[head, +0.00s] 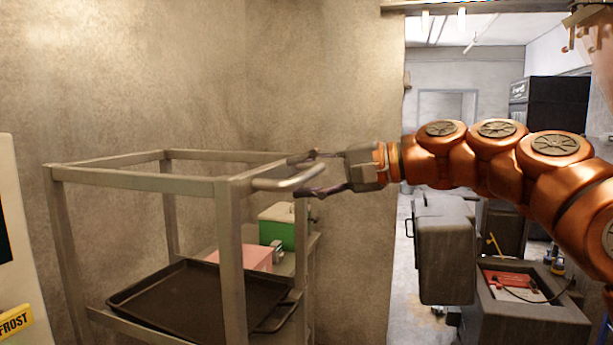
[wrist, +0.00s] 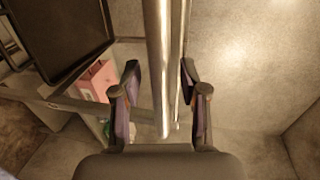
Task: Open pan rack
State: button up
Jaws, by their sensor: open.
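The pan rack (head: 150,183) is an open metal frame at the left of the head view. In the wrist view, a metal bar (wrist: 159,60) runs lengthwise between the open fingers of my gripper (wrist: 160,80), with gaps on both sides. I cannot tell which part of the rack each wrist-view bar is.
A black tray (head: 180,298) lies low in the rack. A pink box (head: 240,259) and a green box (head: 284,228) stand behind it. A wall backs the rack closely. A doorway at right shows grey containers (head: 444,250) and a clear strip of floor.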

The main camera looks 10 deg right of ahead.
jog(key=shift+d, duration=0.1)
jog(key=v, duration=1.2)
jog(key=shift+s, duration=0.1)
jog(key=s+a+f+n+g+h, duration=0.1)
jog(key=s+a+f+g+h, duration=0.2)
jog(key=f, duration=0.4)
jog(key=s+a+f+n+h, duration=0.1)
jog(key=s+a+f, duration=0.2)
jog(key=a+f, duration=0.3)
jog(key=s+a+f+n+g+h, duration=0.1)
jog(key=s+a+f+g+h, duration=0.15)
jog(key=f, duration=0.55)
jog(key=s+d+f+n+g+h, duration=0.1)
jog(key=s+d+f+h, duration=0.2)
jog(key=s+f, duration=0.6)
jog(key=s+d+f+n+g+h, duration=0.1)
jog(key=s+d+f+g+h, duration=0.1)
jog(key=s+d+f+h, duration=0.2)
jog(key=s+d+f, duration=0.3)
jog(key=s+f, duration=0.3)
jog(key=f, duration=0.4)
jog(key=shift+s+d+f, duration=0.2)
jog(key=shift+d+f, duration=0.05)
jog(key=shift+d, duration=0.1)
